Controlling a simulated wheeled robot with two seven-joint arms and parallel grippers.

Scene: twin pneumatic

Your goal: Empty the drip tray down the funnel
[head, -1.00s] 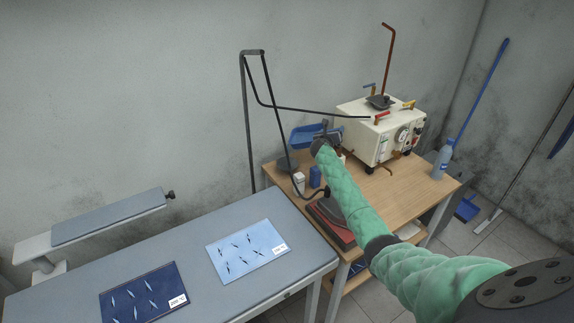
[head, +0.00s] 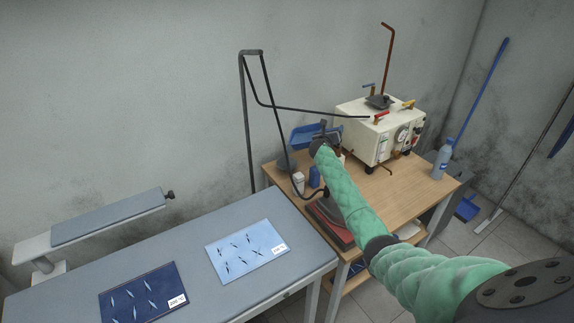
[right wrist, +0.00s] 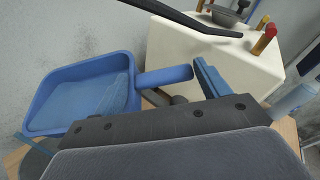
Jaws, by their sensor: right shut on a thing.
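The drip tray is a blue, shallow tray (head: 303,133) with a handle, held up above the back left of the wooden table. In the right wrist view the tray (right wrist: 45,119) is at the left, its handle pointing right; a paler, sharp-edged area inside looks like liquid. My right gripper (head: 326,139) is shut on the handle (right wrist: 165,76); the grip itself is partly hidden. A dark funnel (head: 380,101) sits on top of the cream boiler, to the right of the tray. The funnel also shows in the right wrist view (right wrist: 228,15). My left gripper is not in view.
The cream boiler (head: 368,143) has valves and a tall brown pipe. A dark hose stand (head: 248,120) and its hose pass close to the tray. A bottle (head: 442,160), small containers (head: 298,182) and an iron share the wooden table (head: 395,195). The grey ironing table (head: 190,265) holds two sheets.

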